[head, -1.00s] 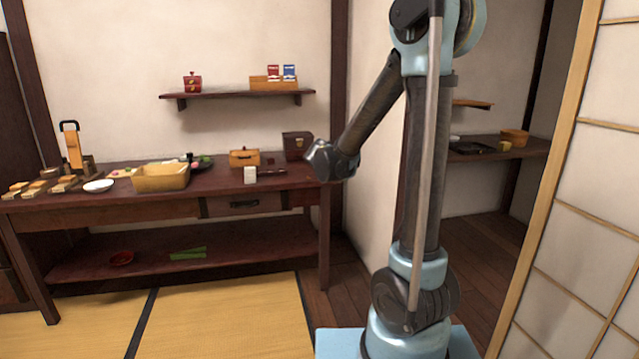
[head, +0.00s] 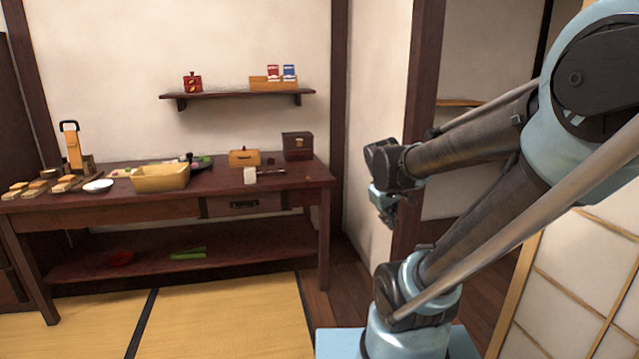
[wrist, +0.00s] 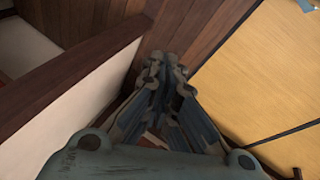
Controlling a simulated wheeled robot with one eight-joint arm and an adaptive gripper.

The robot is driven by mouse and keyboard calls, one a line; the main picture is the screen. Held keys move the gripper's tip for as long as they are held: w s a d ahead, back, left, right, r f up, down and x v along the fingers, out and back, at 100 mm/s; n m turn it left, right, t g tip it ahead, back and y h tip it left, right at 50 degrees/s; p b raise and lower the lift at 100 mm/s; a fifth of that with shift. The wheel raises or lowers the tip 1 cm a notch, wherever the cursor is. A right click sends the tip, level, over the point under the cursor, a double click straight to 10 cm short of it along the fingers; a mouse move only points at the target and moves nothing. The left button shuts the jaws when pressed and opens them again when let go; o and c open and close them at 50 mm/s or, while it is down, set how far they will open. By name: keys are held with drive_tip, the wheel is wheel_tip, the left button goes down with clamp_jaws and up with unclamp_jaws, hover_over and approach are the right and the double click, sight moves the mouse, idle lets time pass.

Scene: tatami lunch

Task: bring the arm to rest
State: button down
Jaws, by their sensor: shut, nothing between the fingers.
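My gripper (head: 386,207) hangs at the end of my folded arm, right of the table and in front of the white wall end. It points downward and touches nothing. In the wrist view my gripper (wrist: 163,62) has its two fingers together, with nothing between them. Below it lie the dark plank floor and the yellow tatami (wrist: 262,75).
A dark post (head: 418,90) and a paper screen (head: 580,270) stand near my arm.

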drive_tip(key=s+f+m+g+y, duration=0.1)
drive_tip(key=s+f+m, duration=0.1)
drive_tip(key=s, duration=0.4)
drive_tip(key=s+a+f+m+g+y, duration=0.1)
drive_tip(key=s+f+m, duration=0.2)
drive_tip(key=s, duration=0.4)
drive_tip(key=shift+s+a+f+m, duration=0.25)
drive_tip(key=shift+m, duration=0.05)
